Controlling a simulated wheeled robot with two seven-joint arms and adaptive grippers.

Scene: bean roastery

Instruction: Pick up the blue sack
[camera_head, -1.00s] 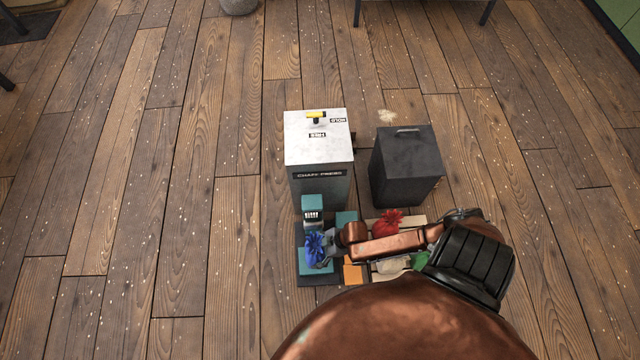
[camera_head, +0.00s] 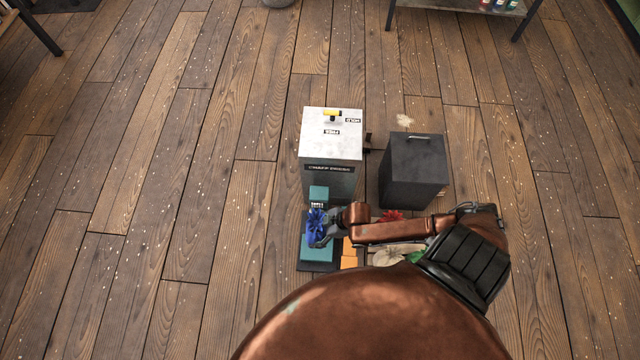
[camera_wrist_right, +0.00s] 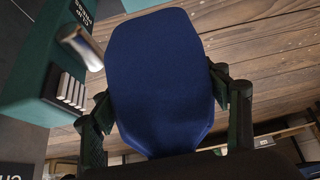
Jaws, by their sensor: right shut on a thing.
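The blue sack (camera_head: 316,226) is in the head view, just in front of the chaff press, over a teal and black stand (camera_head: 316,252). My right gripper (camera_head: 322,238) is shut on it, reaching in from the right. In the right wrist view, the blue sack (camera_wrist_right: 160,80) fills the middle, upright between the two fingers of the right gripper (camera_wrist_right: 165,110). I cannot tell from the head view how far its underside is from the stand. My left gripper is not in view.
The chaff press (camera_head: 331,135) has a white top and yellow handle. A dark lidded bin (camera_head: 412,170) stands to its right. A red sack (camera_head: 391,216), a pale sack (camera_head: 386,258) and an orange block (camera_head: 349,257) lie near my arm. The floor at the left is clear.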

